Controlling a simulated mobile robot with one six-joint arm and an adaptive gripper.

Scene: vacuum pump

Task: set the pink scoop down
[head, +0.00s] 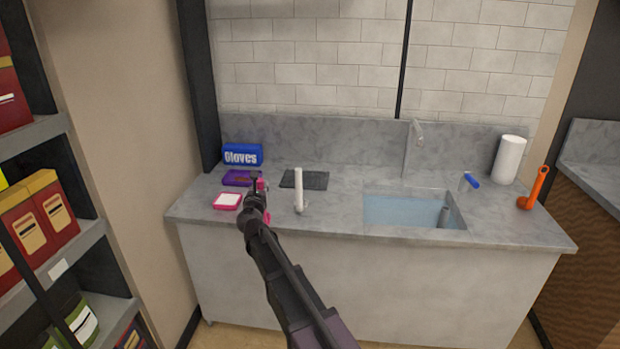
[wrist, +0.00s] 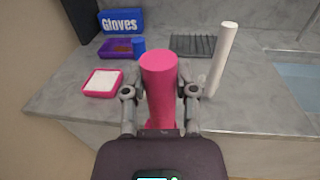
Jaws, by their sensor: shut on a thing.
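The pink scoop (wrist: 159,85) is held upright between the fingers of my gripper (wrist: 160,100) in the wrist view. Its thick round handle end points up toward the camera, and its lower part is hidden by the gripper. In the head view my gripper (head: 257,197) is shut on the scoop above the left part of the grey counter, and only small bits of pink (head: 261,184) show there. I cannot tell whether the scoop touches the counter.
The pink tray with white contents (head: 227,201), purple tray (head: 238,178) and blue gloves box (head: 243,154) are at left. A white cylinder (head: 299,190) stands right of my gripper, before a dark mat (head: 304,179). The sink (head: 412,211) lies farther right. Bare counter (head: 335,205) shows between.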

